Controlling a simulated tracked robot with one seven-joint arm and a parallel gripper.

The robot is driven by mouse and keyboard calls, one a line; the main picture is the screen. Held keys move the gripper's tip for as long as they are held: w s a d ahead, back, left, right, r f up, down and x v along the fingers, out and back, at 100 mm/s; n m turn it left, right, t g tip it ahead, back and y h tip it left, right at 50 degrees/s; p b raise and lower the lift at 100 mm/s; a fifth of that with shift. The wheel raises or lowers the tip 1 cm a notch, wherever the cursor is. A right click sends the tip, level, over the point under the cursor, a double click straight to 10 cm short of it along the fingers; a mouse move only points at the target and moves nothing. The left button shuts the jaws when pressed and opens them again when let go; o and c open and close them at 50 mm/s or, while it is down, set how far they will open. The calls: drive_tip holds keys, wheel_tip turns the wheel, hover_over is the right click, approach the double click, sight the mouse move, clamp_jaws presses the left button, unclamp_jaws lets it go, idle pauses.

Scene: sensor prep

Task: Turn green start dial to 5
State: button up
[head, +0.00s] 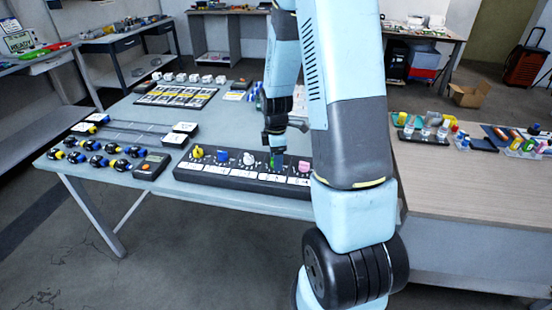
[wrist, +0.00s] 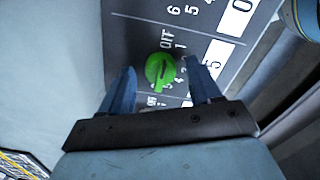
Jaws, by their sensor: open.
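The green start dial (wrist: 160,69) is a round knob on a dark panel with white numbers and an OFF mark around it. My gripper (wrist: 160,78) is open in the wrist view, with one blue finger on each side of the dial. I cannot tell whether the fingers touch it. In the head view the dial panel (head: 215,175) lies along the front of the blue-grey table, and my gripper (head: 275,150) points down at the green dial (head: 276,163). The dial's exact setting is hard to read.
A yellow dial (head: 197,152), a blue dial (head: 222,156), a white dial (head: 249,158) and a pink dial (head: 304,166) share the panel. An orange-grey meter (head: 152,166) and several black-and-blue items lie to the left. A wooden table (head: 470,190) with small parts stands at right.

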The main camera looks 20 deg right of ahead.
drive_tip(key=shift+f, duration=0.15)
drive_tip(key=c, duration=1)
